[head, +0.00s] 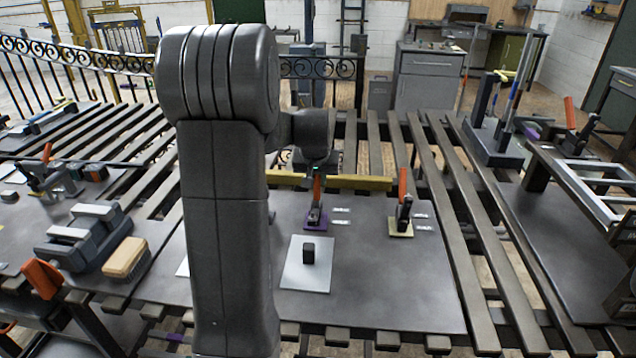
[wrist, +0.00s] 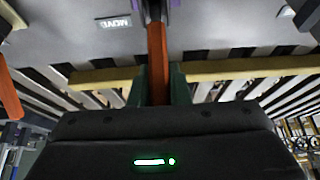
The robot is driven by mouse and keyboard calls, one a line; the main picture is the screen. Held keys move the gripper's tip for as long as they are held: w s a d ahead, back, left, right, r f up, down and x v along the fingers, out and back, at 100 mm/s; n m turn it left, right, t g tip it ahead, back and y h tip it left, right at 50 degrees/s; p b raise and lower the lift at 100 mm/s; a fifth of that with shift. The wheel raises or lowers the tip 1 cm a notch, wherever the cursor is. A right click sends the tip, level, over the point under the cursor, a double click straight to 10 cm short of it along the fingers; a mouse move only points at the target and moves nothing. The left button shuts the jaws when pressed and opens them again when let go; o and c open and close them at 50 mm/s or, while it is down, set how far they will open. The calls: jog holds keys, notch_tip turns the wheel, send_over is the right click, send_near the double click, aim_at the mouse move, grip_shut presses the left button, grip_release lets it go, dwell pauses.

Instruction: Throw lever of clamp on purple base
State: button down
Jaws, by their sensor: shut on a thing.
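The clamp on the purple base (head: 316,222) stands on the grey plate in the head view, with its orange lever (head: 318,186) pointing up. In the wrist view the same orange lever (wrist: 157,58) runs between the two green fingers of my gripper (wrist: 157,84). The gripper is shut on the lever. A bit of the purple base (wrist: 172,4) shows at the top edge of the wrist view. In the head view my wrist is above the lever, and the fingers are too small to make out.
A second clamp on a yellowish base (head: 401,228) stands to the right, its orange lever (head: 402,184) upright. A white plate with a black block (head: 309,253) lies in front. A yellow bar (head: 350,183) runs behind the clamps. A brush (head: 126,258) lies at left.

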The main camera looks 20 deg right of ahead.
aim_at(317, 185)
jog(key=shift+s+a+f+t+h+b, duration=0.1)
jog(key=shift+s+a+t+h+b, duration=0.4)
jog(key=shift+b, duration=1.9)
jog(key=shift+s+a+f+t+h+b, duration=0.15)
jog(key=shift+s+t+h+b, duration=0.55)
jog(key=shift+b, duration=1.7)
jog(key=t+b, duration=0.1)
jog(key=b, duration=0.3)
jog(key=shift+s+a+r+t, duration=0.25)
jog(key=shift+s+a+t, duration=0.1)
jog(key=shift+s+t, duration=0.05)
jog(key=shift+r+b, duration=0.1)
jog(key=shift+b, duration=0.3)
jog(key=c, duration=1.4)
grip_release()
jog(key=shift+s, duration=0.1)
jog(key=shift+o, duration=0.2)
jog(key=p+v, duration=0.1)
jog(key=v, duration=1.2)
jog(key=shift+s+a, duration=0.35)
jog(key=shift+w, duration=0.1)
